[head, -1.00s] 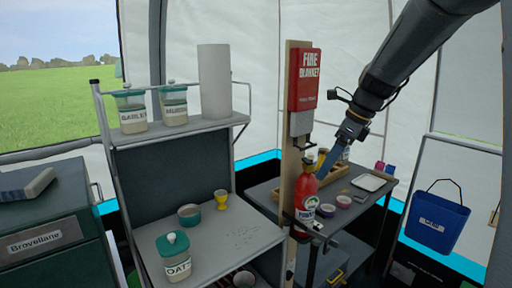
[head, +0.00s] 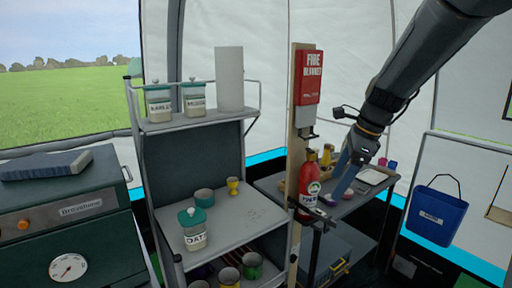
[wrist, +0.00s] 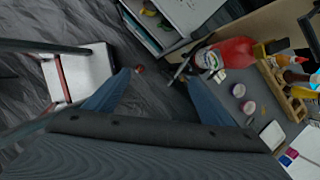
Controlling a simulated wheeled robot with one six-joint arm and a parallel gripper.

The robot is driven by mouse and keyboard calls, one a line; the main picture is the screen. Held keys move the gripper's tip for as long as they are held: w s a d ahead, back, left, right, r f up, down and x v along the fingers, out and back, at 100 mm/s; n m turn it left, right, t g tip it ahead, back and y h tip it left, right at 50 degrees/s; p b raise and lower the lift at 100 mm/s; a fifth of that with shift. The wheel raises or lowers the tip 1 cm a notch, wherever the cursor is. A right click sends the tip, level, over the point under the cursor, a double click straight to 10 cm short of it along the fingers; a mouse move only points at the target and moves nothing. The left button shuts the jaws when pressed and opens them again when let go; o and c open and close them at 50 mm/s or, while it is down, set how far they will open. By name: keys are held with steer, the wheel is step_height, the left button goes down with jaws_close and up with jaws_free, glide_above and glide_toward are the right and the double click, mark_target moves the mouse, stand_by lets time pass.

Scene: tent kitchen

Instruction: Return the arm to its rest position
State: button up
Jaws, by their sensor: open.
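My arm reaches in from the upper right of the head view. My gripper (head: 338,190) points down in front of the low table at the right, close to the red fire extinguisher (head: 309,190) in the picture. In the wrist view my gripper (wrist: 162,72) shows two blue fingers spread wide with nothing between them. The red extinguisher also shows in the wrist view (wrist: 235,50), just beyond the right finger; I cannot tell the exact gap.
A wooden post carries a fire blanket box (head: 309,78). The low table (head: 350,207) holds small tubs and a tray. A shelf unit (head: 225,222) with jars stands left of the post. A blue bucket (head: 436,217) hangs at the right.

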steer(key=s+a+f+n+h, duration=0.1)
steer(key=s+f+n, duration=0.6)
steer(key=s+n, duration=0.3)
steer(key=s+a+f+n+h+b, duration=0.1)
steer(key=s+a+f+n+h, duration=0.1)
steer(key=s+f+n, duration=0.5)
steer(key=s+n, duration=0.3)
steer(key=n, duration=0.1)
steer(key=shift+a+f+g, duration=0.15)
steer(key=shift+f+g, duration=0.15)
steer(key=shift+f, duration=0.1)
